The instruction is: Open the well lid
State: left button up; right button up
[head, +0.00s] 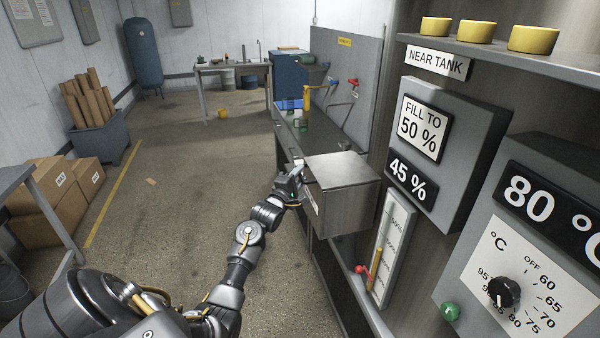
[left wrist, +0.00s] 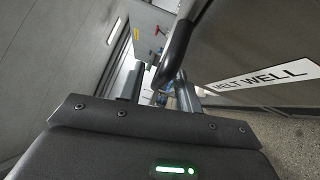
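The melt well is a grey metal box on the right-hand counter, with a flat lid (head: 340,170) lying closed on top. Its "MELT WELL" label (left wrist: 262,76) shows in the left wrist view. A dark curved handle (left wrist: 176,52) reaches between the fingers of my left gripper (left wrist: 158,90). The fingers are apart, with a gap beside the handle; whether either touches it I cannot tell. In the head view my left gripper (head: 297,166) is at the box's near left edge, and its fingertips are small there. My right gripper is not in view.
A control panel (head: 450,150) reading 45 % and a temperature panel (head: 530,240) with a black knob stand close on the right. A shelf (head: 500,55) with yellow cups is above. The counter (head: 290,140) continues behind the box. The floor (head: 180,190) to the left is mostly clear.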

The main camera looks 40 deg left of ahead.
pick_arm(q)
jog(key=shift+w+a, duration=0.1)
jog(key=shift+w, duration=0.35)
grip_shut()
